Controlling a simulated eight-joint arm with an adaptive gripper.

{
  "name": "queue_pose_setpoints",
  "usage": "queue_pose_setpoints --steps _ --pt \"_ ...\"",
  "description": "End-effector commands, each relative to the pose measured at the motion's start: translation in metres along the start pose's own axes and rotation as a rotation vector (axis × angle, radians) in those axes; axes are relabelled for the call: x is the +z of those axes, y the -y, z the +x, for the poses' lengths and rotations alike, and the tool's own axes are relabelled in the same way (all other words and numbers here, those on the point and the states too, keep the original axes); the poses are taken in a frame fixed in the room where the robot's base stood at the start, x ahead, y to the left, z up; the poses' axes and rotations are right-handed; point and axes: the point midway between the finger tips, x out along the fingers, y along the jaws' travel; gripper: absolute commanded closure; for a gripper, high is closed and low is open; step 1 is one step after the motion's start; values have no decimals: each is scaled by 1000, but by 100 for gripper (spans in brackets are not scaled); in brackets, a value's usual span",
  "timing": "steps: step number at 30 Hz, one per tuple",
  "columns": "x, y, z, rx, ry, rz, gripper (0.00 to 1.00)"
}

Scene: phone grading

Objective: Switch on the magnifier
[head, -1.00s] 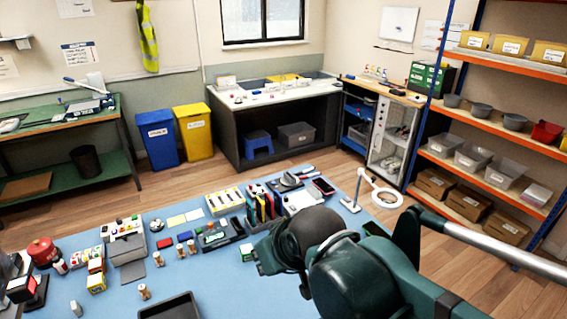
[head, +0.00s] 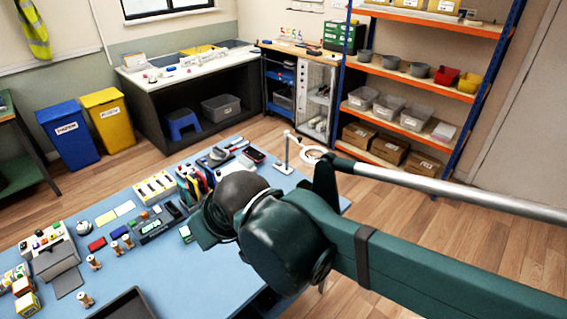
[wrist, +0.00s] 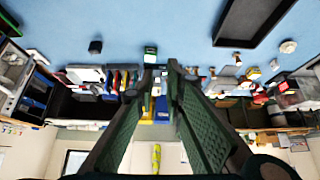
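The magnifier is a white ring lens (head: 315,154) on a thin arm, carried by a slim upright stand (head: 284,157) at the far right part of the blue table in the head view. Whether its light is on cannot be told. I cannot make it out in the wrist view. In the wrist view my gripper (wrist: 162,82) points over the blue table with a gap between its two green fingers, and nothing is held.
The blue table (head: 165,245) holds a dark tray (head: 125,304), a yellow-edged box (head: 155,187), coloured upright folders and several small items left of my arm. An orange shelf unit (head: 425,82) stands behind at the right. Wooden floor lies open at the right.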

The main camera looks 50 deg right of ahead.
Motion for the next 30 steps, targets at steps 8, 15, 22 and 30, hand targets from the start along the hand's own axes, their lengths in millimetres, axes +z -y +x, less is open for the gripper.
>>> queue_pose_setpoints --steps 8,15,22,30 --pt "-8 -4 -1 6 9 17 100" --pt "-30 -14 -2 21 34 66 100" --pt "-58 -29 -1 43 68 134 100" --pt "-92 -50 3 70 107 218 100"
